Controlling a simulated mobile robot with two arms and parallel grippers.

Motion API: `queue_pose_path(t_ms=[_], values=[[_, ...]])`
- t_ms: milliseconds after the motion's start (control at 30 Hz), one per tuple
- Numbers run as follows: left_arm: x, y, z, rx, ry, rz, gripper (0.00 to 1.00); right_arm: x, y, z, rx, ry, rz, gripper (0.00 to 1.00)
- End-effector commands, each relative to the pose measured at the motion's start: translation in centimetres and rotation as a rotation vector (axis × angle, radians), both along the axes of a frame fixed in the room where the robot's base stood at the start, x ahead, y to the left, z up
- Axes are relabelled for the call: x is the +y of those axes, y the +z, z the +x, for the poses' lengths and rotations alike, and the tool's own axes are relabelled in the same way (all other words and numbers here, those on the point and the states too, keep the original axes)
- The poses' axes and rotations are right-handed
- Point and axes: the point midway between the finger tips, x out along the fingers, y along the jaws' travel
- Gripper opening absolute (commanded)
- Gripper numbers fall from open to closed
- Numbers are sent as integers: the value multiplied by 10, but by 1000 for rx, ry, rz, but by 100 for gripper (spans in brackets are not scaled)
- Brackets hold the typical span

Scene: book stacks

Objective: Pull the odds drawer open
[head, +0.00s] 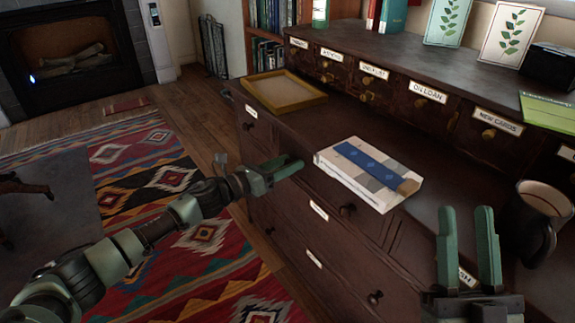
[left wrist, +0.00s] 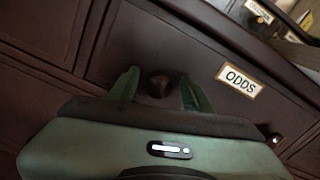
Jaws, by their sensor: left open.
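In the left wrist view, the dark wooden odds drawer (left wrist: 215,55) shows its white "ODDS" label (left wrist: 240,80) and a round dark knob (left wrist: 158,85). The drawer front looks flush with its surround. My left gripper (left wrist: 160,90) is open, its green fingers on either side of the knob; I cannot tell whether they touch it. In the head view, my left gripper (head: 286,168) is at the cabinet's upper drawer fronts and hides the knob. My right gripper (head: 468,238) is open and empty, at the lower right in front of the cabinet.
A book (head: 368,172) with a blue band lies on the cabinet's ledge, just right of my left gripper. A wooden tray (head: 284,105) sits further left, and a dark mug (head: 535,215) at right. Small labelled drawers (head: 420,105) line the back.

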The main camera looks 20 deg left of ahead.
Motion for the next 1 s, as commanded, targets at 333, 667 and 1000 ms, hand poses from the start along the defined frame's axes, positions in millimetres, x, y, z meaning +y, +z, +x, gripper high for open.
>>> queue_pose_path(t_ms=[333,667,1000], values=[[-1,0,2,1,1,-1,30,0,1,-1,-8,1,3,36],[-1,0,2,1,1,-1,0,0,1,-1,-9,0,2,36],[-1,0,2,1,1,-1,0,0,1,-1,-8,0,2,36]])
